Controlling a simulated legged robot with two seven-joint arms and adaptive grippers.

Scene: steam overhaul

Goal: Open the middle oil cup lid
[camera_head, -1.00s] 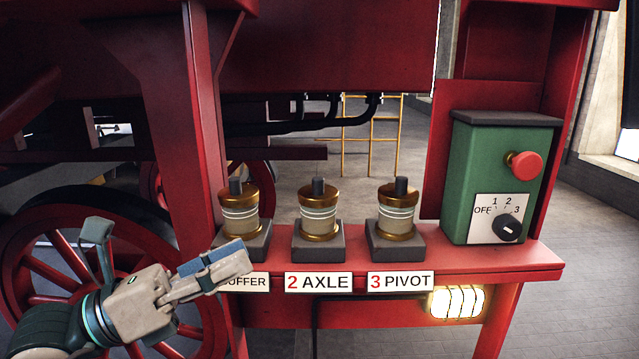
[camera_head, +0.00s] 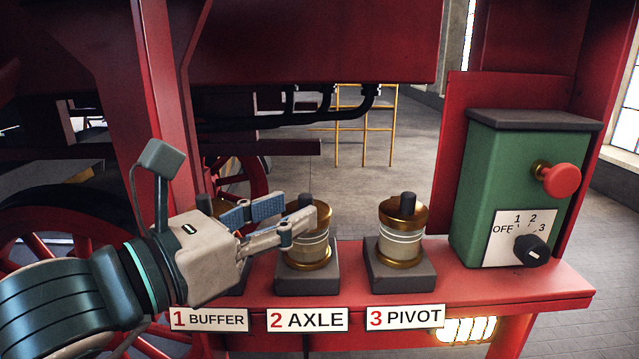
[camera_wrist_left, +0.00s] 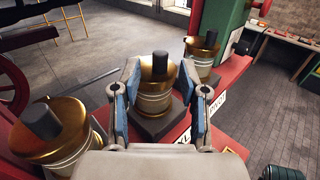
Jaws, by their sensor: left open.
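The middle oil cup (camera_head: 309,250), brass with a glass band and a dark knob on its lid, stands on a dark block above the "2 AXLE" label (camera_head: 307,319). Its lid is shut. My left gripper (camera_head: 300,217) is open at the middle cup, its fingers partly hiding the lid. In the left wrist view the middle cup (camera_wrist_left: 154,97) stands between the two open fingers, with its dark knob upright; contact cannot be told. My right gripper is not in view.
The "3 PIVOT" cup (camera_head: 402,235) stands to the right. The "1 BUFFER" cup is mostly hidden behind my left gripper but shows in the left wrist view (camera_wrist_left: 60,140). A green control box (camera_head: 520,180) with a red button and dial stands at the shelf's right end.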

